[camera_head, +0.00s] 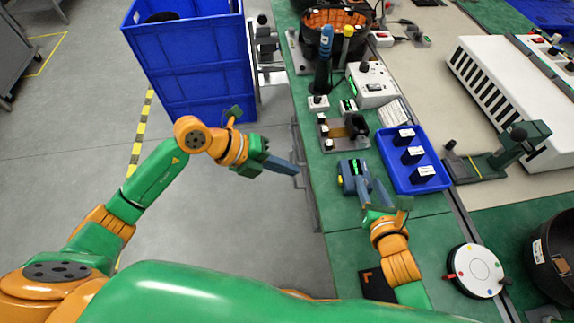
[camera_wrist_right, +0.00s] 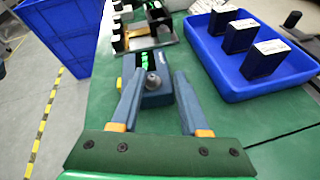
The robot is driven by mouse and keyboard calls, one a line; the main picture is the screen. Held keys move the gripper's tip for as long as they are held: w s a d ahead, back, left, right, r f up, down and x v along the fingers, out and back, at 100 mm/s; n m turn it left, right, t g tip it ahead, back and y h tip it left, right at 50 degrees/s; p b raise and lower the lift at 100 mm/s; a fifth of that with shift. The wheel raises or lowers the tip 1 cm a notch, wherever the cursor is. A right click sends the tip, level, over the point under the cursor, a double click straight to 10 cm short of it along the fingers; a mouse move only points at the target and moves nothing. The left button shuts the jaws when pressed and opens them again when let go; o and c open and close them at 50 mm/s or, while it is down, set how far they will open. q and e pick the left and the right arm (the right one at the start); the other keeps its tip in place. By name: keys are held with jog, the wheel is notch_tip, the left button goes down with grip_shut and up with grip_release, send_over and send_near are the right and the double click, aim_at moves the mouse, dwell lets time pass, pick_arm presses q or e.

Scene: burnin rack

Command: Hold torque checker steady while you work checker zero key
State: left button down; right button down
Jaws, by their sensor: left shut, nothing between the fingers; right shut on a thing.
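The torque checker (camera_head: 352,168) is a small blue-grey box on the green bench top, with green displays and a round grey knob. It also shows in the right wrist view (camera_wrist_right: 157,98). A yellow key (camera_head: 341,181) sticks out at its left side. My left gripper (camera_head: 296,169) is shut and empty, left of the bench edge and apart from the checker.
A blue tray (camera_head: 436,184) with black blocks lies right of the checker. A metal fixture (camera_head: 330,133) stands behind it. A large blue bin (camera_head: 190,70) stands on the floor at the back left. A white round disc (camera_head: 474,270) lies at the front right.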

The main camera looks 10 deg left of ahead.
dwell(0.3)
jog(key=shift+c, duration=1.6)
grip_release()
jog(key=shift+w+d+f, duration=0.1)
jog(key=v, duration=1.1)
jog(key=shift+s, duration=0.3)
jog(key=shift+s+r, duration=0.2)
jog(key=shift+r, duration=0.05)
